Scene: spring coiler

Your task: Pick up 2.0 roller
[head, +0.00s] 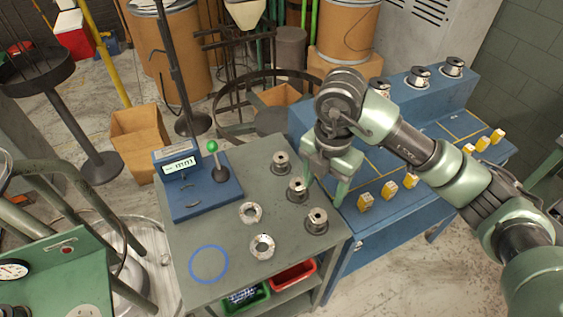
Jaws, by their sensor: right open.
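Several metal rollers stand upright on pegs or round bases. On the grey table are a back roller (281,160), a middle roller (297,187) and a front roller (316,219). More stand on the blue bench's raised back, among them a roller (419,75) and a far-right roller (453,66). Any size marks are too small to read, so I cannot tell which is the 2.0 roller. My right gripper (324,193) points down, open and empty, near the table's right edge. One finger is close beside the middle roller; I cannot tell if they touch. My left gripper is not in view.
Two flat metal rings (250,212) lie on the grey table near a blue painted circle (209,264). A blue gauge with a green-knobbed lever (198,184) stands at the table's back left. Yellow blocks (366,201) line the blue bench (390,235). Red and green bins sit below the table.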

